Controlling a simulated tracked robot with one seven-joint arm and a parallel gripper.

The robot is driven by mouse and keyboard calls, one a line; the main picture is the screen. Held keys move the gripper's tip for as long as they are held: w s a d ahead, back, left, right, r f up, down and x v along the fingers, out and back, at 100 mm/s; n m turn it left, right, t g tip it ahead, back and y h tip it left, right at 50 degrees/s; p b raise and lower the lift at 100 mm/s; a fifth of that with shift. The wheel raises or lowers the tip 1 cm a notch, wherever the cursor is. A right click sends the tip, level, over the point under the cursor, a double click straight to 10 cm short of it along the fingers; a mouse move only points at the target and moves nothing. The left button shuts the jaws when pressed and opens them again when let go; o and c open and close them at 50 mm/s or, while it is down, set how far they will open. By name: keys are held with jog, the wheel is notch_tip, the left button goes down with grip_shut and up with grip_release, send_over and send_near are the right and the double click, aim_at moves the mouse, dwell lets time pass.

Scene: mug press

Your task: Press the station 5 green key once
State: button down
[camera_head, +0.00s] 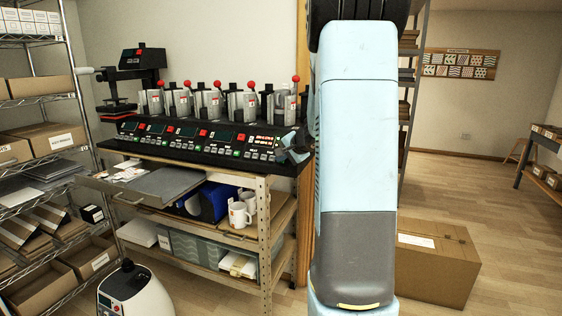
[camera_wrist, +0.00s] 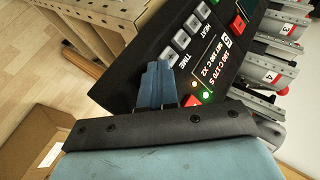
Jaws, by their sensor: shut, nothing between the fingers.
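A long black control panel (camera_head: 200,140) carries a row of stations with displays and keys. The station 5 section is at its right end, with a lit display (camera_head: 264,143); in the wrist view its display (camera_wrist: 214,68) shows text next to a "5" label. My gripper (camera_head: 284,155) is at the panel's right end, over that section. In the wrist view my gripper (camera_wrist: 160,72) is shut and empty, its tips over the panel's key edge. Grey keys (camera_wrist: 180,39) run beyond the tips. A green glow (camera_wrist: 206,94) shows beside the fingers. The station 5 green key is not clearly visible; my gripper may cover it.
Silver mug presses (camera_head: 207,104) with red knobs stand behind the panel. The panel rests on a wooden bench (camera_head: 262,195) with an open drawer (camera_head: 165,185) and mugs below. A wire shelf (camera_head: 50,90) is at left. A cardboard box (camera_head: 435,262) stands on the floor at right.

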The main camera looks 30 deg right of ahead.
jog(key=shift+s+a+r, duration=0.35)
jog(key=shift+a+r, duration=0.1)
jog(key=shift+r, duration=0.05)
jog(key=shift+s+a+r, duration=0.55)
jog(key=shift+a+r, duration=0.2)
jog(key=shift+r, duration=0.15)
jog(key=shift+s+a+r, duration=0.55)
jog(key=shift+a+r, duration=0.15)
jog(key=shift+r, duration=0.15)
jog(key=s+a+r+n+g+y, duration=0.1)
jog(key=s+a+r+n, duration=0.1)
jog(key=s+a+n, duration=0.35)
jog(key=s+a+r+n+g+y, duration=0.1)
jog(key=s+a+r+n+g, duration=0.15)
jog(key=s+a, duration=0.65)
jog(key=s+a+f+n+h, duration=0.1)
jog(key=s+a+n, duration=0.1)
jog(key=s, duration=0.7)
jog(key=s+a+n+g+h, duration=0.1)
jog(key=s+a+n+h, duration=0.1)
jog(key=s, duration=0.6)
jog(key=shift+s+a+f+n+h, duration=0.35)
jog(key=shift+a+n, duration=0.25)
jog(key=shift+a, duration=0.35)
